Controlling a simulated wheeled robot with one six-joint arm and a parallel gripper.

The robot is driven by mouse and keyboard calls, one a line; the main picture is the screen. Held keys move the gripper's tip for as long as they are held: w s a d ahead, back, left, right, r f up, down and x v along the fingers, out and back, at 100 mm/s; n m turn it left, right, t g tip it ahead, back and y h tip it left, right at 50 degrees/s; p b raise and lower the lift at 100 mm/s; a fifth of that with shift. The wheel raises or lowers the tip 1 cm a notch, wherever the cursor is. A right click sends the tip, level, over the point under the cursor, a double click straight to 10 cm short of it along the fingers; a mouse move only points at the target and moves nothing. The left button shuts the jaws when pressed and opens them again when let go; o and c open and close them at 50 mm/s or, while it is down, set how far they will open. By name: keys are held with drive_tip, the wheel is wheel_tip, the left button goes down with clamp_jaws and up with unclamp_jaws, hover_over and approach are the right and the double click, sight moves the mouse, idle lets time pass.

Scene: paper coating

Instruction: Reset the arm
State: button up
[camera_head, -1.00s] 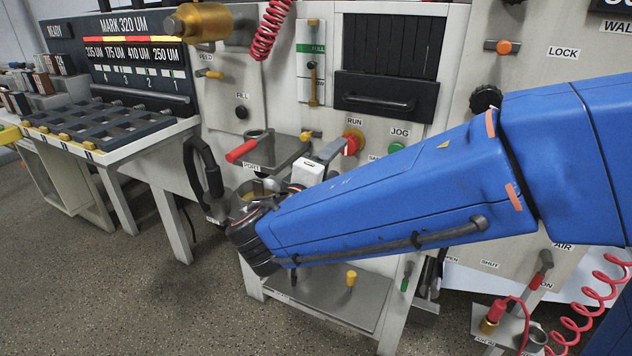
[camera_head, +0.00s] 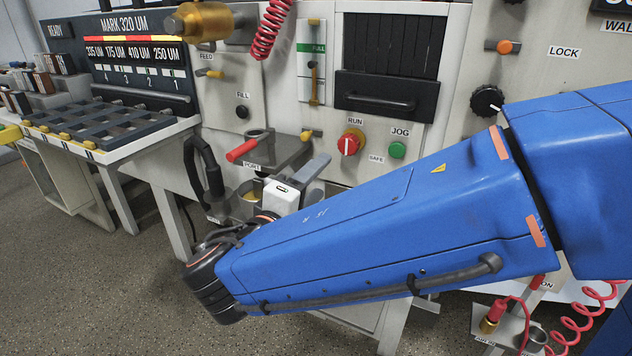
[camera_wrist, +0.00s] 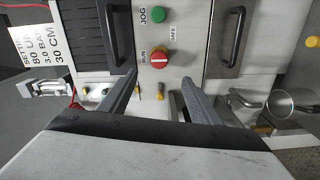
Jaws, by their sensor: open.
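My gripper shows in the wrist view (camera_wrist: 152,98), with its two grey fingers apart and nothing between them. Beyond the fingers is the machine's front panel, with the red RUN knob on its yellow ring (camera_wrist: 159,58) and the green JOG button (camera_wrist: 158,14). In the head view my blue arm reaches across from the right. A grey finger of my gripper (camera_head: 308,172) shows past the white wrist housing, below and left of the RUN knob (camera_head: 350,143) and apart from it.
A red-handled PORT fitting (camera_head: 241,151) and a black loop handle (camera_head: 205,168) stick out near my wrist. A brass cylinder (camera_head: 202,22) hangs at top. A slotted rack (camera_head: 110,125) stands at left. Floor at lower left is clear.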

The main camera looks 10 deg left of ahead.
drive_tip(key=d+f+m+g+h, duration=0.15)
drive_tip(key=d+f+g, duration=0.3)
drive_tip(key=d, duration=0.85)
drive_tip(key=d+f+m+g+h, duration=0.1)
drive_tip(key=d+f+m+g, duration=0.3)
drive_tip(key=d, duration=0.8)
drive_tip(key=s+d+f+m+g+y, duration=0.2)
drive_tip(key=s+d+f+m+y, duration=0.1)
drive_tip(key=s, duration=0.4)
drive_tip(key=s+d+f+m+g+y, duration=0.1)
drive_tip(key=s+d+f+m+y, duration=0.2)
drive_tip(key=s+d+y, duration=0.2)
drive_tip(key=shift+s+d+f+g+y, duration=0.3)
drive_tip(key=shift+s+d+g+y, duration=0.05)
drive_tip(key=shift+s+d, duration=0.75)
drive_tip(key=shift+w+m, duration=0.1)
drive_tip(key=shift+m, duration=0.15)
